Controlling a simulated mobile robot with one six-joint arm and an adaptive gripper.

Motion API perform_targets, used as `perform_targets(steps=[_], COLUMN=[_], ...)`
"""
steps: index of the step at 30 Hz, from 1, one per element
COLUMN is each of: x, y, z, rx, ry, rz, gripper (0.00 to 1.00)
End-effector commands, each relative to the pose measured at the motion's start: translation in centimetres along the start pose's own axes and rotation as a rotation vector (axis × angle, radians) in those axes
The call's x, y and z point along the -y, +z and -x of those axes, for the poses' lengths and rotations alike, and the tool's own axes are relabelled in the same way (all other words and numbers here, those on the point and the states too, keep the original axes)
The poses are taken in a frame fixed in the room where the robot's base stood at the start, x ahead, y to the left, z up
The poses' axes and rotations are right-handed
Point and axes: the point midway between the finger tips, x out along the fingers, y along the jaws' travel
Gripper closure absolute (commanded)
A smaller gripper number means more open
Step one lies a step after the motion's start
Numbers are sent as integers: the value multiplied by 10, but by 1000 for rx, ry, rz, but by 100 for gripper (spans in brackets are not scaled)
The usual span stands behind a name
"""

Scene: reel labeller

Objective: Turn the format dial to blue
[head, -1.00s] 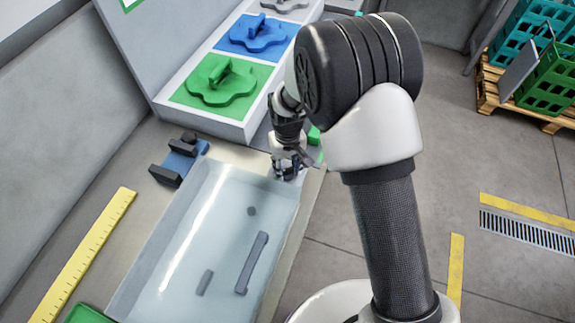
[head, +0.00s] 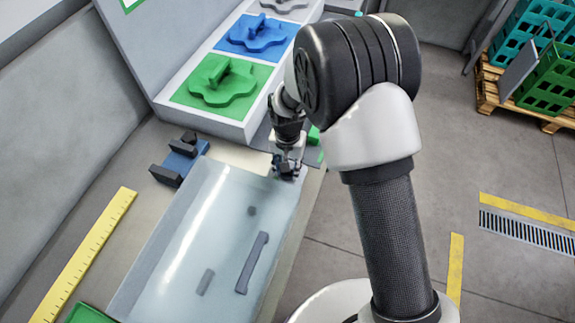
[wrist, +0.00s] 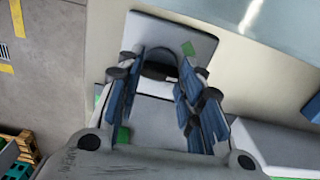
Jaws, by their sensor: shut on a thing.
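The format dial (wrist: 158,70) shows in the wrist view as a dark round knob on a grey plate (wrist: 150,24). A green mark (wrist: 189,48) lies at the plate's upper right side. My gripper (wrist: 163,66) has its blue-padded fingers on both sides of the knob and is shut on it. In the head view my gripper (head: 286,168) is low at the far right corner of the pale tray, and it hides the dial. I cannot tell which colour the dial points to. No blue mark on the dial plate is visible.
A white panel holds green (head: 220,82) and blue (head: 258,34) shaped blocks at the back. A blue-and-black fixture (head: 180,160) and a yellow ruler (head: 85,250) are left. Crates (head: 545,80) stand on a pallet at right.

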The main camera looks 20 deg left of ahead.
Motion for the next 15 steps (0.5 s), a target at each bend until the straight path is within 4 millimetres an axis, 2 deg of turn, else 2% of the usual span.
perform_targets(steps=[15], x=[0], y=[0], z=[0], rx=[-1], ry=[-1], rz=[-50], gripper=[90])
